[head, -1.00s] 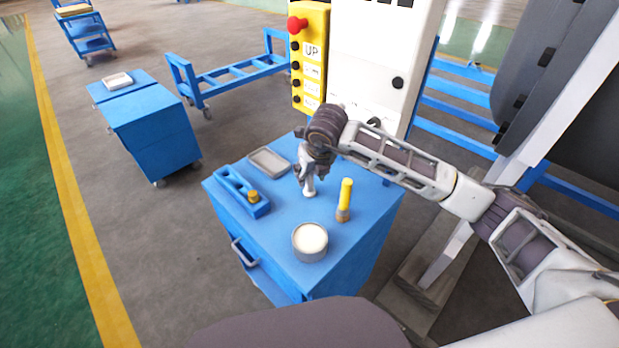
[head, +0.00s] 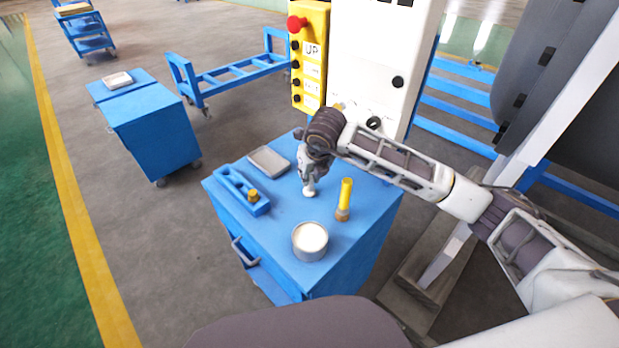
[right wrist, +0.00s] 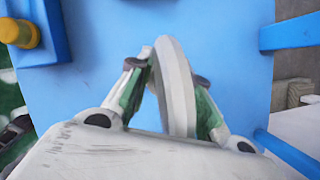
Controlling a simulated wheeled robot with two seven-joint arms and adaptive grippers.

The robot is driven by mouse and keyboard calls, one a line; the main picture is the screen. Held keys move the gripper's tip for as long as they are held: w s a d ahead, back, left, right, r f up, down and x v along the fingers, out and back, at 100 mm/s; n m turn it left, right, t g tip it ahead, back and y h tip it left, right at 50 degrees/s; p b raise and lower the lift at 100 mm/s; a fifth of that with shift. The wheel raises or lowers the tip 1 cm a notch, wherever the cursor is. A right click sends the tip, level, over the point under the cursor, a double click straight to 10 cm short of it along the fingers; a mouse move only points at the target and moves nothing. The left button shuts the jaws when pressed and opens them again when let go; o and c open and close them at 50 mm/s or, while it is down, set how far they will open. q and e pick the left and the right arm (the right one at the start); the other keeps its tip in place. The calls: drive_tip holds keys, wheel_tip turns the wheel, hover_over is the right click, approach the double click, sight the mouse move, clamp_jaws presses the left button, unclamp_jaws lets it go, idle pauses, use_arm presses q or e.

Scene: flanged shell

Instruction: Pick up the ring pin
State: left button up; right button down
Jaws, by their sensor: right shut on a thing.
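The ring pin, as far as I can tell, is the pale round piece (head: 310,193) at my right gripper's tips, over the blue cabinet top. In the right wrist view it is a light grey disc (right wrist: 174,85), seen nearly edge-on between the fingers. My right gripper (head: 309,184) points down and is shut on it; the green-padded fingers also show in the right wrist view (right wrist: 172,90). The pin's lower part and whether it touches the top cannot be told. My left gripper is not in view.
The blue cabinet (head: 273,225) also carries a grey tray (head: 268,160), a blue block with a yellow knob (head: 243,192), a yellow-handled tool (head: 345,193) and a round tin with white contents (head: 310,241). A white-and-yellow control cabinet (head: 365,65) stands close behind.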

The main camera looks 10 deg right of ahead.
drive_tip(key=shift+r, duration=0.5)
wheel_tip(320, 180, up, 8)
drive_tip(key=shift+f, duration=0.25)
drive_tip(key=shift+r, duration=0.75)
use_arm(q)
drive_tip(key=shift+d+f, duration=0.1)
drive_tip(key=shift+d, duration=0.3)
